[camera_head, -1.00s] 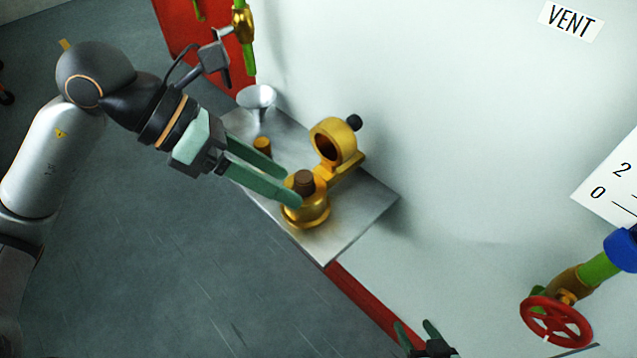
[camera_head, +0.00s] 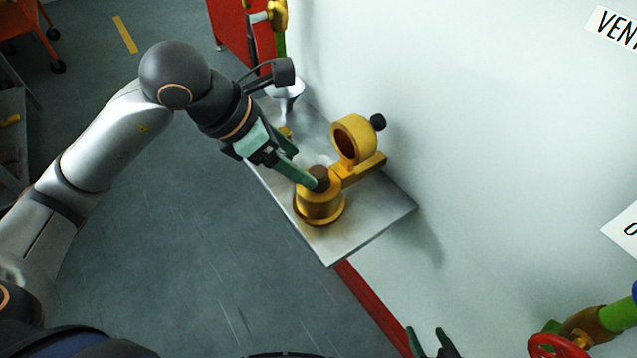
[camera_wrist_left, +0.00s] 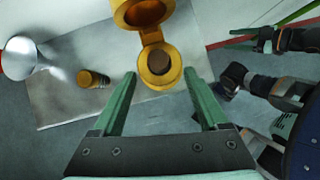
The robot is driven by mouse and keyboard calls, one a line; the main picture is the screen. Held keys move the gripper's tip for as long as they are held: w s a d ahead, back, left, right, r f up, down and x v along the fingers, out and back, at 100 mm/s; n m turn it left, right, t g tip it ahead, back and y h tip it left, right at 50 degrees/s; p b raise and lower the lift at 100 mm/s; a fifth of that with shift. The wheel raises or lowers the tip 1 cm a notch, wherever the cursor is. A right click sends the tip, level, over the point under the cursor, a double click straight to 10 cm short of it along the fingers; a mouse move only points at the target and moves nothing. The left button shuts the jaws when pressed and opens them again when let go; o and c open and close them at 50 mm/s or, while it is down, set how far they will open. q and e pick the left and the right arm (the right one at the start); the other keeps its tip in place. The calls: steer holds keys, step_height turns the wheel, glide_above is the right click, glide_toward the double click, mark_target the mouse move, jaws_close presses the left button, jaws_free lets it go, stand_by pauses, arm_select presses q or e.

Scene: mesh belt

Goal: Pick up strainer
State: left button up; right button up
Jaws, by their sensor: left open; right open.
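A brown cylinder (camera_head: 319,178), which looks like the strainer, stands upright in the round opening of a gold housing (camera_head: 320,205). The housing has a raised gold ring-shaped cover (camera_head: 353,140) beside the opening. My left gripper (camera_head: 308,168) is open close to the brown cylinder. In the left wrist view, its two green fingers (camera_wrist_left: 160,76) are spread wide, with the brown cylinder (camera_wrist_left: 159,62) lying ahead between their lines and touching neither. The cylinder's lower part is hidden inside the housing. My right gripper (camera_head: 426,332) is open and empty at the bottom edge, far from the housing.
A metal shelf (camera_head: 365,222) against the white wall carries the housing. A red handwheel valve (camera_head: 555,346) is at lower right. The floor left of the shelf is clear.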

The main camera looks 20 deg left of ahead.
mark_target(318, 172)
arm_select(q)
steer(key=x, duration=0.5)
steer(key=shift+w+d+r, duration=0.1)
steer(key=shift+w+r, duration=0.05)
steer(key=shift+w, duration=0.1)
steer(key=shift+c, duration=0.4)
jaws_close()
